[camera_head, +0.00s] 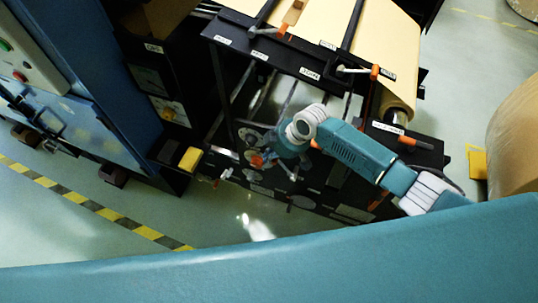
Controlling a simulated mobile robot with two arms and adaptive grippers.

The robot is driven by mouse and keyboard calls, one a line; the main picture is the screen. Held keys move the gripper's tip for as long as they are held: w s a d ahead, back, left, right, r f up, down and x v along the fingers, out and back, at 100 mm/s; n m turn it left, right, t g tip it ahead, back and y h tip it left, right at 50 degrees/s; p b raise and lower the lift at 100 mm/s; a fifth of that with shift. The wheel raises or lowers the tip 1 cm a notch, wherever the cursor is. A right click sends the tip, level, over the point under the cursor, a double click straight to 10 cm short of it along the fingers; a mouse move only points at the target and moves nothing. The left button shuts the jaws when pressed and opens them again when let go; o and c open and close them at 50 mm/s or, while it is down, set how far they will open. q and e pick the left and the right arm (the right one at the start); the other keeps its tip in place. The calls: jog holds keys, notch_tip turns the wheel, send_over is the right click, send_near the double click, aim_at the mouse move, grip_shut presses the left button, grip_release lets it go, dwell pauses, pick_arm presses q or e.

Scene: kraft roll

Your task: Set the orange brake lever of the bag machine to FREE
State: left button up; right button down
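The bag machine (318,72) is a black frame with a sheet of kraft paper on top, seen tilted from above. Several orange parts show on it. One small orange piece (258,161) is on its lower front, close to my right gripper. An orange handle (415,142) sticks out at its right side, beside a white label too small to read. I cannot tell which orange part is the brake lever, or where FREE is marked. My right gripper (262,150) is at the machine's front, partly hidden by my wrist; its fingers are unclear. My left gripper is not in view.
A blue cabinet (85,60) with a button panel stands at the left. A yellow block (190,159) lies between it and the machine. A large brown roll (515,130) stands at the right. Yellow-black tape (95,208) marks the floor, which is clear in front.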

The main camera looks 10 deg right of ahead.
jog(key=shift+d+r, duration=0.1)
jog(key=shift+d, duration=0.05)
jog(key=shift+s+d+r+p, duration=0.4)
jog(key=shift+d+r+p, duration=0.2)
jog(key=shift+p, duration=0.35)
jog(key=s+d+r+p, duration=0.1)
jog(key=s+d+p, duration=0.3)
jog(key=d, duration=0.5)
jog(key=shift+s, duration=0.45)
jog(key=shift+r, duration=0.1)
jog(key=shift+a, duration=0.15)
